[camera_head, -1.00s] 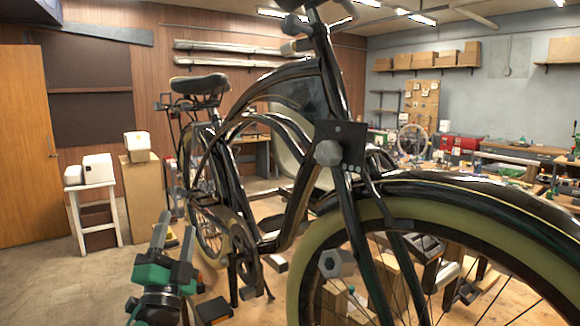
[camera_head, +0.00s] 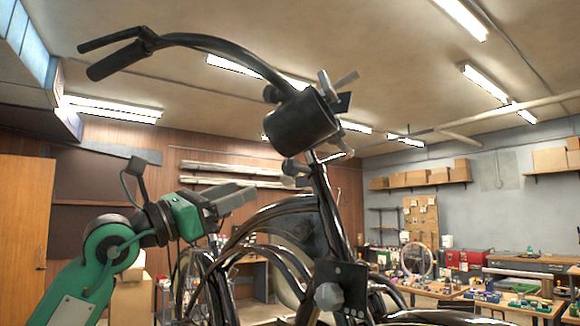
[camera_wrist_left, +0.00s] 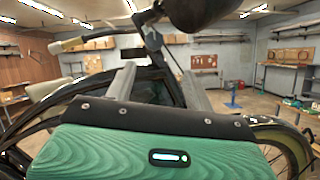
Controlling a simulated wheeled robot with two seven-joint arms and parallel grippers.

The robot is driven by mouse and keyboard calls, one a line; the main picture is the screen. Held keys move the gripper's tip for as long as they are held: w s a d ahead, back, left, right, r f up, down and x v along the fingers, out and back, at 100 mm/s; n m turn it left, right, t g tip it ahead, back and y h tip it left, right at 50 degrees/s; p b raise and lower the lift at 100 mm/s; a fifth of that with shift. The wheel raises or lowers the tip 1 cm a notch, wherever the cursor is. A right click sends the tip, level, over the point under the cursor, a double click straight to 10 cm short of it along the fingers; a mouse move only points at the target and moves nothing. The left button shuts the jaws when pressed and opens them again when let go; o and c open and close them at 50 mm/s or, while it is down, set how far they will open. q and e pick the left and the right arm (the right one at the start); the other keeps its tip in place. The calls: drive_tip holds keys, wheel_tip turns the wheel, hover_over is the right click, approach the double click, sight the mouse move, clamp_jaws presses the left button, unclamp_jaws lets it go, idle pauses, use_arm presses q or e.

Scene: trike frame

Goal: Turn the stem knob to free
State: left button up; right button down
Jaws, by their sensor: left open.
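The bike's dark stem (camera_head: 322,185) rises at the centre of the head view. A small grey knob (camera_head: 293,168) sits on its left side; I take it for the stem knob, and its setting cannot be read. My left gripper (camera_head: 248,194) is open and empty, left of the stem and a little below the knob, with its fingers pointing right. It appears apart from the knob. In the left wrist view the two grey fingers (camera_wrist_left: 157,76) are spread, with the stem (camera_wrist_left: 149,42) beyond them. My right gripper is out of view.
A black cylindrical housing (camera_head: 300,122) and the handlebar (camera_head: 215,43) hang over the stem. A dark plate with a faceted grey knob (camera_head: 328,296) is lower on the front. The bike frame (camera_head: 270,212) passes close below my gripper. Workbenches (camera_head: 505,298) stand at the right.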

sight(286, 167)
use_arm(q)
drive_tip(key=shift+t+y, duration=0.3)
drive_tip(key=p+x, duration=0.2)
drive_tip(key=x, duration=0.2)
drive_tip(key=p+x, duration=0.2)
drive_tip(key=x, duration=0.2)
drive_tip(key=r+p+x, duration=0.1)
drive_tip(key=p+x, duration=0.1)
drive_tip(key=x, duration=0.3)
drive_tip(key=shift+w+a, duration=0.1)
drive_tip(key=shift+a, duration=0.2)
drive_tip(key=shift+w+d+r+p, duration=0.15)
drive_tip(key=shift+w+d+p, duration=0.15)
drive_tip(key=shift+d, duration=0.1)
drive_tip(key=c, duration=1)
